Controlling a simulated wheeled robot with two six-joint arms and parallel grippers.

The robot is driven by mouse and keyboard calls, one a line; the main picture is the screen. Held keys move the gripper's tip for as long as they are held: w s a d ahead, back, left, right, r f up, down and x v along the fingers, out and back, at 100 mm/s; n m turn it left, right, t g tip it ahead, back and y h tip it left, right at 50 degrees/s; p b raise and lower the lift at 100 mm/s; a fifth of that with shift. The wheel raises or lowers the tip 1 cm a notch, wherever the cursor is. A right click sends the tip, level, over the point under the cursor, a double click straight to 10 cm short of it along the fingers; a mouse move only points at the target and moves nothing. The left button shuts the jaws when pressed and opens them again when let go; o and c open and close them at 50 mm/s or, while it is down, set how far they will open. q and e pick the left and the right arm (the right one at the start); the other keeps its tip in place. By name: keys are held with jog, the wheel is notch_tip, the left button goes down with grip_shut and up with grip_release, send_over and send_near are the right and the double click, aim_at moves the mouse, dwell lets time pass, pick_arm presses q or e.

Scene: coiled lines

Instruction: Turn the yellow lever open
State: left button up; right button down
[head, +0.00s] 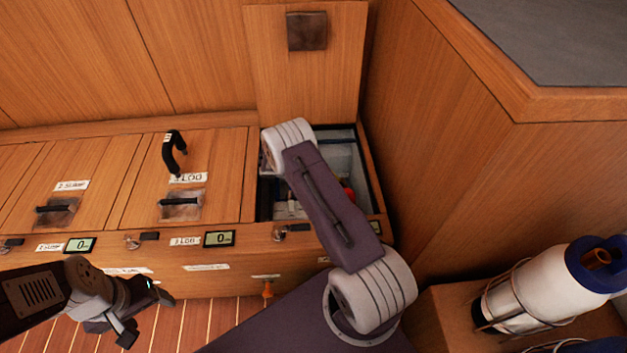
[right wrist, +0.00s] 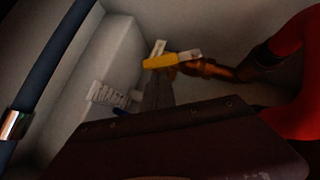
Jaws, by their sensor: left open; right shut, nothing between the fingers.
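The yellow lever (right wrist: 160,61) shows in the right wrist view, on a brass valve and pipe (right wrist: 205,69) inside a dim compartment. A pale tag or end piece sits at each end of it. My right gripper (right wrist: 158,82) is shut and empty, its dark narrow tips just below the lever; I cannot tell if they touch it. In the head view my right arm reaches down into the open compartment (head: 265,205) and its gripper is hidden. My left gripper (head: 150,318) is open and empty at the lower left, in front of the wooden bench.
A red rounded object (right wrist: 303,75) stands close on the right in the wrist view. A dark blue hose (right wrist: 42,80) runs along the left. The raised wooden lid (head: 305,85) stands behind the compartment. A white bottle (head: 535,295) is at the right.

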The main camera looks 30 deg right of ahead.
pick_arm(q)
jog(key=shift+f+b, duration=0.45)
jog(key=shift+f, duration=0.4)
pick_arm(e)
jog(key=x, duration=0.2)
jog(key=shift+d+f, duration=0.2)
pick_arm(q)
jog(key=shift+r+p, duration=0.3)
pick_arm(e)
jog(key=shift+w+d, duration=0.25)
jog(key=shift+d, duration=0.25)
pick_arm(q)
jog(key=shift+r+p, duration=0.5)
jog(key=shift+r, duration=0.05)
pick_arm(e)
jog(key=shift+w+d, duration=0.15)
jog(key=shift+d, duration=0.55)
jog(key=shift+w+d, duration=0.2)
jog(key=shift+d, duration=0.65)
